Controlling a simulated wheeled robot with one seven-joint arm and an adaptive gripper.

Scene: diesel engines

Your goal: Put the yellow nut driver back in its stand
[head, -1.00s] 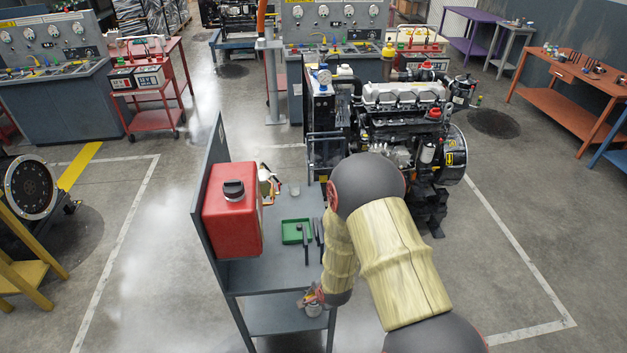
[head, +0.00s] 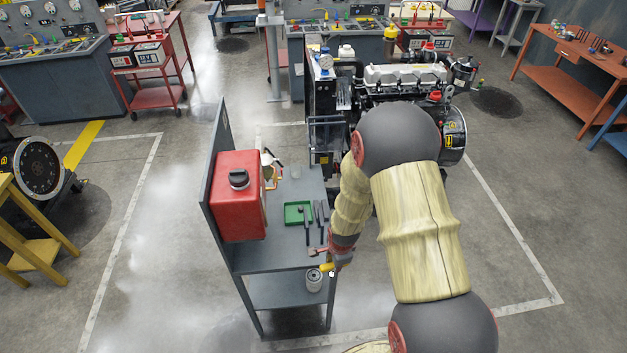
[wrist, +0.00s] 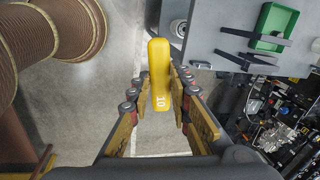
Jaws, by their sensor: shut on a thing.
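The yellow nut driver (wrist: 160,75), marked "10", is between the fingers of my gripper (wrist: 160,92) in the wrist view. My gripper is shut on it, and its handle points up the picture. In the head view the yellow driver (head: 327,267) shows at my gripper (head: 331,262), by the near right corner of the grey cart. A small grey round holder-like thing (head: 314,279) is just below that corner and also shows in the wrist view (wrist: 178,28). I cannot tell whether it is the stand. The driver's lower end is hidden.
The grey cart (head: 280,258) carries a red canister (head: 238,195), a green tray (head: 291,213) and dark tools (head: 322,212). The engine (head: 405,85) stands behind my arm. Open floor lies left of the cart.

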